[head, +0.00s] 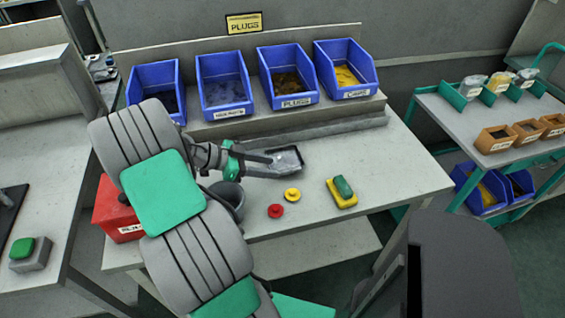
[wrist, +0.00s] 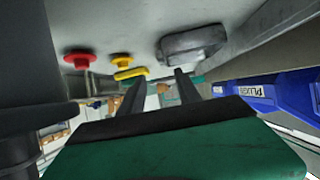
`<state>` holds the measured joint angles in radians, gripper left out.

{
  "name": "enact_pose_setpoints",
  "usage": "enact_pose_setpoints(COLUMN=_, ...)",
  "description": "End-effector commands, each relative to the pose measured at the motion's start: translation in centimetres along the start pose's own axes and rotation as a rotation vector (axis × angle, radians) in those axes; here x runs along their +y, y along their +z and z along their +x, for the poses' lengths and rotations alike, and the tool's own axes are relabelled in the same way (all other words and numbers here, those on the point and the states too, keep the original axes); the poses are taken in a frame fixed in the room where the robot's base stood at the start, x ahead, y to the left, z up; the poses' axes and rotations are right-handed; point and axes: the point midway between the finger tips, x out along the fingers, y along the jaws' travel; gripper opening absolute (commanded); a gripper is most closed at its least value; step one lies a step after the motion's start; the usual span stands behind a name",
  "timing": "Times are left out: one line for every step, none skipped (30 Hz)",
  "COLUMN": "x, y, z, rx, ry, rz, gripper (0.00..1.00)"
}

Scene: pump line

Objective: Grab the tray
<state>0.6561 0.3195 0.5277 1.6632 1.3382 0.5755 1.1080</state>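The tray (head: 288,158) is a small grey dish with a dark rim, on the bench in front of the blue bins. In the wrist view, which shows the bench top upside down, the tray (wrist: 193,42) lies just beyond my fingertips, mostly toward the right finger. My gripper (head: 274,167) reaches in from the left with its fingertips close beside the tray. In the wrist view my gripper (wrist: 161,74) shows two fingers apart with nothing between them. I cannot tell whether a finger touches the tray.
Blue bins (head: 223,84) stand on a raised shelf behind. Nearby on the bench are a grey cup (head: 229,197), a red button (head: 275,211), a yellow button (head: 292,194) and a yellow-green block (head: 342,192). A red bin (head: 115,212) is at left. The bench's right end is clear.

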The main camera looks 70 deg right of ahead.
Motion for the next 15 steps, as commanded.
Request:
enact_pose_setpoints(x=0.0, y=-0.1, z=0.8, rx=0.001, ry=0.002, rz=-0.001, gripper=0.40)
enact_pose_setpoints(x=0.0, y=-0.1, z=1.1, rx=0.000, ry=0.000, rz=-0.002, gripper=0.40)
enact_pose_setpoints(x=0.0, y=-0.1, z=1.5, rx=-0.001, ry=0.000, rz=-0.002, gripper=0.40)
enact_pose_setpoints(x=-0.1, y=-0.1, z=1.8, rx=-0.001, ry=0.001, rz=-0.001, gripper=0.40)
enact_pose_setpoints(x=-0.1, y=0.0, z=2.2, rx=0.000, ry=0.001, rz=-0.001, gripper=0.40)
enact_pose_setpoints(x=-0.2, y=0.1, z=2.7, rx=-0.001, ry=0.001, rz=-0.002, gripper=0.40)
enact_pose_setpoints(x=-0.3, y=0.1, z=3.3, rx=-0.001, ry=0.003, rz=-0.002, gripper=0.40)
enact_pose_setpoints(x=-0.4, y=0.2, z=3.8, rx=0.000, ry=0.004, rz=-0.002, gripper=0.40)
enact_pose_setpoints(x=-0.5, y=0.3, z=4.6, rx=-0.001, ry=0.004, rz=-0.003, gripper=0.40)
enact_pose_setpoints(x=-0.6, y=0.4, z=5.2, rx=-0.001, ry=0.005, rz=-0.003, gripper=0.40)
enact_pose_setpoints(x=-0.6, y=0.3, z=5.7, rx=-0.001, ry=0.004, rz=-0.001, gripper=0.40)
enact_pose_setpoints(x=-0.6, y=0.4, z=6.3, rx=-0.001, ry=0.004, rz=-0.001, gripper=0.40)
enact_pose_setpoints(x=-0.6, y=0.4, z=6.6, rx=-0.002, ry=0.003, rz=-0.001, gripper=0.40)
enact_pose_setpoints(x=-0.6, y=0.4, z=6.8, rx=-0.002, ry=0.002, rz=-0.002, gripper=0.40)
enact_pose_setpoints(x=-0.6, y=0.5, z=7.0, rx=-0.002, ry=0.002, rz=-0.002, gripper=0.40)
